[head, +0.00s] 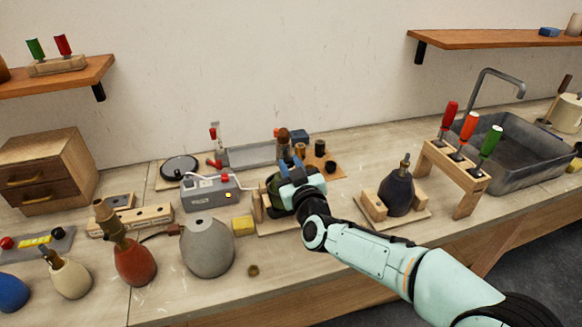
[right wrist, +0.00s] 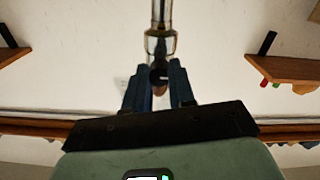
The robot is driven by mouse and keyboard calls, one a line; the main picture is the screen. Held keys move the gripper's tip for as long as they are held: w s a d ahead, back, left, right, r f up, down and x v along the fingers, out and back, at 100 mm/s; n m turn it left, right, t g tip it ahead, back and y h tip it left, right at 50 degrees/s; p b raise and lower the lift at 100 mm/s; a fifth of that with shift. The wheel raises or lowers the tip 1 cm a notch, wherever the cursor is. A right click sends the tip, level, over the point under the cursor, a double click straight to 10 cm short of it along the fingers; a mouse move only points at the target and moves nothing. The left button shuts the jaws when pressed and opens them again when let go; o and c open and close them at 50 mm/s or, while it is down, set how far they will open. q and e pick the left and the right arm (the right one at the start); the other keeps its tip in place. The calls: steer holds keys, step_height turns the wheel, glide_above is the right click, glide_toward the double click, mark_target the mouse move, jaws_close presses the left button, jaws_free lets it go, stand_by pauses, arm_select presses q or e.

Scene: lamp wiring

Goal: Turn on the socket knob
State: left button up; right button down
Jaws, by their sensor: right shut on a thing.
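My right gripper (head: 291,164) reaches in from the lower right in the head view and sits over a dark green lamp base (head: 273,190) in a wooden cradle. The arm and gripper hide most of that lamp's socket. In the right wrist view the socket (right wrist: 160,44) comes down from the top centre, metallic and shiny. Its small dark knob (right wrist: 158,75) lies between the two blue fingers of the right gripper (right wrist: 158,78), which are shut on it. Whether the knob has turned cannot be told. My left gripper is not in view.
A grey vase-like base (head: 207,250), a yellow block (head: 243,226) and a grey power box (head: 210,192) stand left. The front right bench is mostly clear.

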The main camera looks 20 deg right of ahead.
steer(key=m+b, duration=0.1)
steer(key=m, duration=0.1)
steer(key=shift+f+m+b, duration=0.1)
steer(key=shift+m+b, duration=0.2)
steer(key=shift+b, duration=0.1)
steer(key=m+b, duration=0.2)
steer(key=m, duration=0.1)
steer(key=shift+m, duration=0.3)
steer(key=m+b, duration=0.2)
steer(key=m, duration=0.3)
steer(key=shift+b, duration=0.35)
steer(key=m+b, duration=0.1)
steer(key=m, duration=0.4)
steer(key=shift+b, duration=0.4)
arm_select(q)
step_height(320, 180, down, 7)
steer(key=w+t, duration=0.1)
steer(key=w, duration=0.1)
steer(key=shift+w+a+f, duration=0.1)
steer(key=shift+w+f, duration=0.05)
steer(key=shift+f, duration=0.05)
arm_select(e)
steer(key=shift+m, duration=0.3)
steer(key=c, duration=0.9)
jaws_free()
steer(key=shift+c, duration=0.2)
